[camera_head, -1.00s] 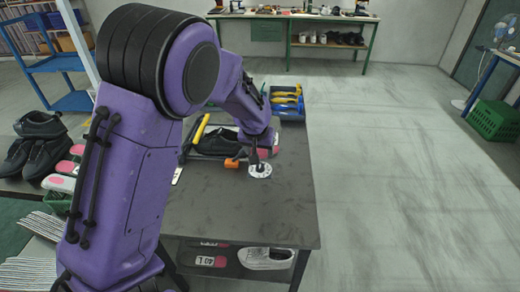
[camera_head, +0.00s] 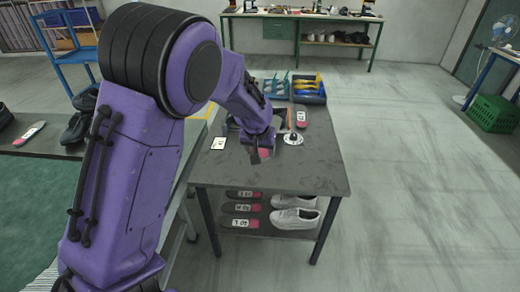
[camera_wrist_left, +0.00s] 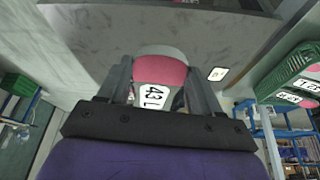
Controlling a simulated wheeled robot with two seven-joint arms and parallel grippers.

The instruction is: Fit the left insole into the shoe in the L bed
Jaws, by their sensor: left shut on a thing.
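My left gripper (camera_head: 262,148) is low over the dark work table (camera_head: 300,172) in the head view. In the left wrist view my left gripper (camera_wrist_left: 158,88) is shut on an insole (camera_wrist_left: 160,70) with a grey and pink end and a white "43 L" label. The insole's pink part (camera_head: 265,154) also shows below the gripper in the head view. The forearm and gripper hide much of the table behind them. I cannot make out the L bed or its shoe clearly. My right gripper is out of view.
A blue tray (camera_head: 309,99) is at the back. Insoles and white shoes (camera_head: 296,218) lie on the lower shelf.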

